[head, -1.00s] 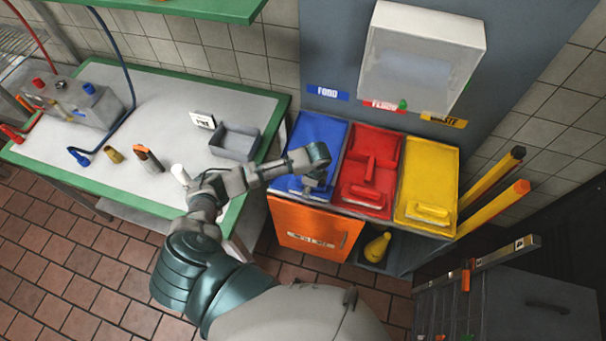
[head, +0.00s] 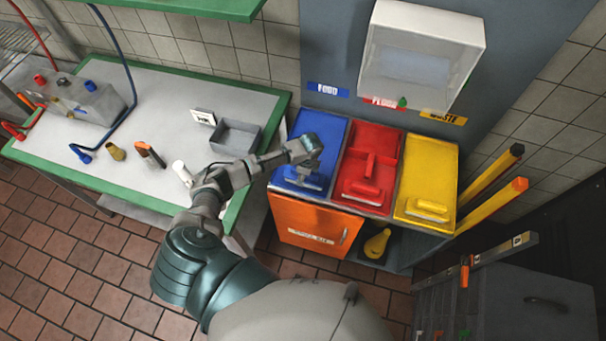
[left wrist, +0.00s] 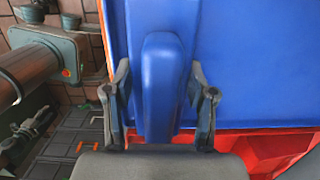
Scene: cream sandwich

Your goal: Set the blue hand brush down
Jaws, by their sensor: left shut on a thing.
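The blue hand brush (left wrist: 162,75) is between the two fingers of my left gripper (left wrist: 161,100), which is shut on it. In the head view my left gripper (head: 304,172) is over the near part of the blue compartment (head: 328,138) on the left of the sorting unit. The brush there (head: 301,184) is partly covered by the gripper and blends with the blue surface. I cannot tell whether it touches that surface. The left wrist view shows the blue surface (left wrist: 255,60) right behind the brush.
A red compartment (head: 384,147) with a red brush and dustpan is just to the right. A yellow compartment (head: 433,160) with a yellow brush is beyond it. A white dispenser (head: 420,60) hangs above. The green-edged table (head: 130,170) with a grey tray (head: 234,138) stands left.

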